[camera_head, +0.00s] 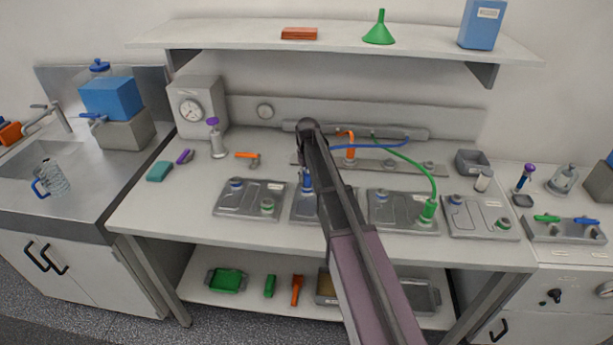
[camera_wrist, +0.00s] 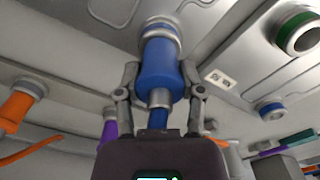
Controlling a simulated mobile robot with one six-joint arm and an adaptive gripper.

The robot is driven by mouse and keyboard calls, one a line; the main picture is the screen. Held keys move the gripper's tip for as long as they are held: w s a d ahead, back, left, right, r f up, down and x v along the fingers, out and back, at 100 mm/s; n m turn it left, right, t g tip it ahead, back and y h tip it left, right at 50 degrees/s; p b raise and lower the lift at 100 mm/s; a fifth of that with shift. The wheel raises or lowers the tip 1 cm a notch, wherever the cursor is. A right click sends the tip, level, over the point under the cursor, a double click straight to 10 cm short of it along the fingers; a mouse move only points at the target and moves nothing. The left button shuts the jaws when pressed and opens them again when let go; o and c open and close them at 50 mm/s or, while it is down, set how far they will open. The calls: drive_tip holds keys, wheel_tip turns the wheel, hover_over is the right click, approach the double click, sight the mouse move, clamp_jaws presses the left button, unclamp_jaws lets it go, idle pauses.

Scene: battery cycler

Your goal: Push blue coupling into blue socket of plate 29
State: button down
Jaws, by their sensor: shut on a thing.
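My gripper (camera_wrist: 160,85) is shut on the blue coupling (camera_wrist: 155,70), with a finger on each side of its body. The coupling also shows in the head view (camera_head: 307,182), upright over the second plate from the left (camera_head: 304,212). In the wrist view its far end meets a grey socket (camera_wrist: 160,27) with a blue ring. I cannot tell how deep it sits. A green-ringed socket (camera_wrist: 300,32) is at the upper right of that view. The plate label (camera_wrist: 220,78) is too small to read. My arm hides much of this plate in the head view.
Plates stand to the left (camera_head: 231,205) and right (camera_head: 388,222). A green coupling (camera_head: 428,210) with its green hose (camera_head: 425,168) stands on the right one. A blue hose (camera_head: 365,147) runs behind my arm. An orange coupling (camera_head: 350,150) stands on the rear rail.

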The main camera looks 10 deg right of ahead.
drive_tip(key=shift+f, duration=0.1)
drive_tip(key=shift+c, duration=0.7)
unclamp_jaws()
drive_tip(key=shift+o, duration=0.7)
drive_tip(key=s+m, duration=0.3)
drive_tip(key=s, duration=2.6)
drive_tip(key=shift+a, duration=0.1)
